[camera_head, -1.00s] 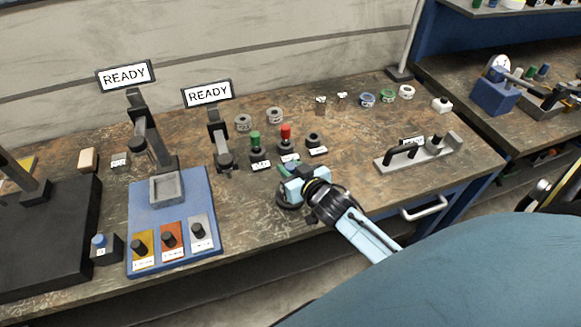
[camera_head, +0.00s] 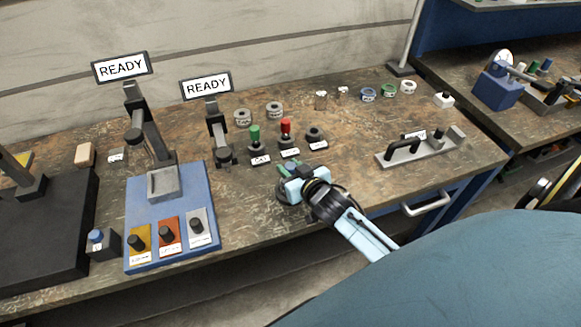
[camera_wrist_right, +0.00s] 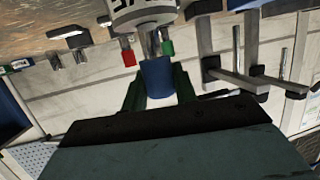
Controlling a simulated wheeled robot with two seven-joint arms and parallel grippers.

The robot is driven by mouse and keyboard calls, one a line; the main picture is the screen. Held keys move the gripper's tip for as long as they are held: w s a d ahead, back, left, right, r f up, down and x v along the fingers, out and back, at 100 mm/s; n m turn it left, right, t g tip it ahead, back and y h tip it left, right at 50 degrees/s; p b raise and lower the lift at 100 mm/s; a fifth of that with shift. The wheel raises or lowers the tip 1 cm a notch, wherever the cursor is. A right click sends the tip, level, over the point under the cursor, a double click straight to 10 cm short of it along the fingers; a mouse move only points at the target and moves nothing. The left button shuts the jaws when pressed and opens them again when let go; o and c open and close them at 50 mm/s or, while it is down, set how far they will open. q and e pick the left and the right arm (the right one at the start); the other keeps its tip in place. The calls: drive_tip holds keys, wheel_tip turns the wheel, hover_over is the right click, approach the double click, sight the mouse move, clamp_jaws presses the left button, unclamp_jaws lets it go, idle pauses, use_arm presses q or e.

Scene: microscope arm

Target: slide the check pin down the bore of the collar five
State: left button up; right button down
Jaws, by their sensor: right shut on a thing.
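My right gripper (camera_head: 287,172) is over the front middle of the bench in the head view. In the right wrist view its green fingers (camera_wrist_right: 160,92) are shut on the blue handle of the check pin (camera_wrist_right: 159,78). The pin's bright metal shaft runs from the handle to a pale grey collar (camera_wrist_right: 142,9) with dark lettering, cut off by the top edge. I cannot tell whether the shaft is inside its bore. My left gripper is not in view.
A green-topped pin (camera_head: 254,133) and a red-topped pin (camera_head: 286,127) stand in dark holders beside an empty-looking dark holder (camera_head: 315,134). A metal fixture (camera_head: 425,149) stands right; a blue microscope base (camera_head: 143,225) stands left.

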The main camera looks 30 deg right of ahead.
drive_tip(key=shift+f+b, duration=0.5)
drive_tip(key=shift+f, duration=0.1)
drive_tip(key=c, duration=1)
unclamp_jaws()
drive_tip(key=shift+s, duration=0.1)
drive_tip(key=v, duration=1.3)
drive_tip(key=shift+s+r+p, duration=0.1)
drive_tip(key=shift+p, duration=0.3)
